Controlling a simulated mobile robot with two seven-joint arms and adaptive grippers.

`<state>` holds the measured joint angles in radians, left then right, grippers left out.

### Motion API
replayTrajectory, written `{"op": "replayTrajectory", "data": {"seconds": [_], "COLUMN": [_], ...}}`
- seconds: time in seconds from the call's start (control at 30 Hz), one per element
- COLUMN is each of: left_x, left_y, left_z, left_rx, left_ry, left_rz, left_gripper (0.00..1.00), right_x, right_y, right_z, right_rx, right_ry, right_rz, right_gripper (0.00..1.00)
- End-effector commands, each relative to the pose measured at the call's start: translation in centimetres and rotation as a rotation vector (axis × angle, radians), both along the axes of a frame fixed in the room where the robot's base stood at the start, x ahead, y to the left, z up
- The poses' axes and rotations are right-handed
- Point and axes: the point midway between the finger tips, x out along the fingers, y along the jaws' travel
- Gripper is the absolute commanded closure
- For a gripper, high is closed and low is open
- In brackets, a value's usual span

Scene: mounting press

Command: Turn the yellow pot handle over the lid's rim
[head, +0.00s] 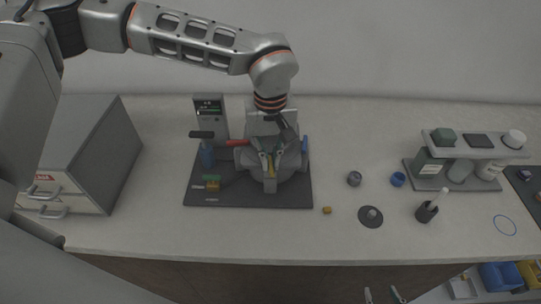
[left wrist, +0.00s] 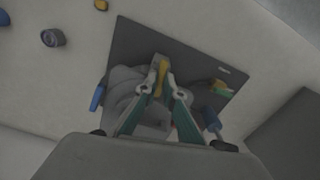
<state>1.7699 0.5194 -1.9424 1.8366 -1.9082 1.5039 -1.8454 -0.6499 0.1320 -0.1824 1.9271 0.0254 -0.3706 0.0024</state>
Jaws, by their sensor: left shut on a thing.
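The mounting press (head: 288,178) stands on a dark mat (head: 230,196) as a grey rounded pot, with grey parts on top that I take for the lid. The yellow handle (left wrist: 162,77) lies at the pot's front, between the fingertips of my left gripper (left wrist: 160,92). In the head view this gripper (head: 269,170) reaches down from above, shut on the handle, and hides much of the lid and its rim. My right gripper (head: 383,296) shows only as two spread fingertips at the bottom edge, open and away from the press.
A grey cabinet (head: 88,150) stands left. Small cups (head: 354,179), a dark disc (head: 370,217), a brush holder (head: 426,212) and a bottle rack (head: 428,184) stand right. The front counter is mostly clear.

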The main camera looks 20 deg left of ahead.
Motion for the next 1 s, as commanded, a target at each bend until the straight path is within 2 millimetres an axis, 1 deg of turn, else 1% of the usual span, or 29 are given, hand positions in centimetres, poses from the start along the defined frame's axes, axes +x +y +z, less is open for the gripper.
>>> {"op": "replayTrajectory", "data": {"seconds": [0.1,0.33,0.53,0.9,0.93,1.0], "left_x": [0.07,0.07,0.07,0.08,0.08,0.07], "left_y": [-0.05,-0.04,-0.04,-0.04,-0.04,-0.03], "left_z": [0.22,0.15,0.12,0.12,0.12,0.11], "left_rx": [-0.001,-0.001,-0.001,-0.001,-0.001,-0.001], "left_ry": [-0.002,-0.002,-0.002,-0.003,-0.003,-0.003], "left_rz": [-0.067,-0.153,-0.182,-0.185,-0.185,-0.184], "left_gripper": [1.00,1.00,1.00,1.00,0.89,0.75], "right_x": [-0.35,-0.55,-0.52,-0.53,-0.54,-0.54], "right_y": [-0.05,-0.13,-0.25,-0.27,-0.26,-0.26], "right_z": [-0.24,-0.26,-0.20,-0.22,-0.22,-0.22], "right_rx": [-0.001,0.000,0.000,0.000,0.000,0.000], "right_ry": [0.012,0.019,0.019,0.019,0.019,0.019], "right_rz": [-0.003,-0.009,-0.014,-0.015,-0.015,-0.014], "right_gripper": [0.60,0.60,0.60,0.60,0.60,0.60]}}
